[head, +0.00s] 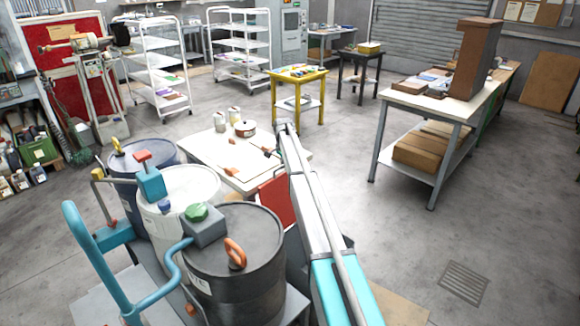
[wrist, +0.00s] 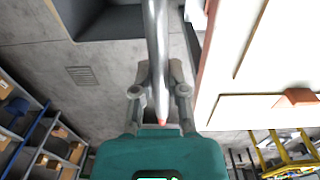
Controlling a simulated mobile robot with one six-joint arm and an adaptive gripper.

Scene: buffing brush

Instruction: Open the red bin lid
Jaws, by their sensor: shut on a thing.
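The red bin lid (head: 275,201) shows as a red panel just left of my arm in the head view. It looks steeply tilted, and my arm covers its right part. In the head view my gripper is hidden behind my arm. A dark grey box-like recess (wrist: 112,22) at the top left of the wrist view looks like the bin; how far it is open I cannot tell.
A pale low table (head: 222,150) with cans and a red pot stands just beyond the lid. Drums (head: 243,255) stand close on the left. A yellow table (head: 298,86) is farther back. A workbench (head: 440,103) stands at right, with clear floor before it.

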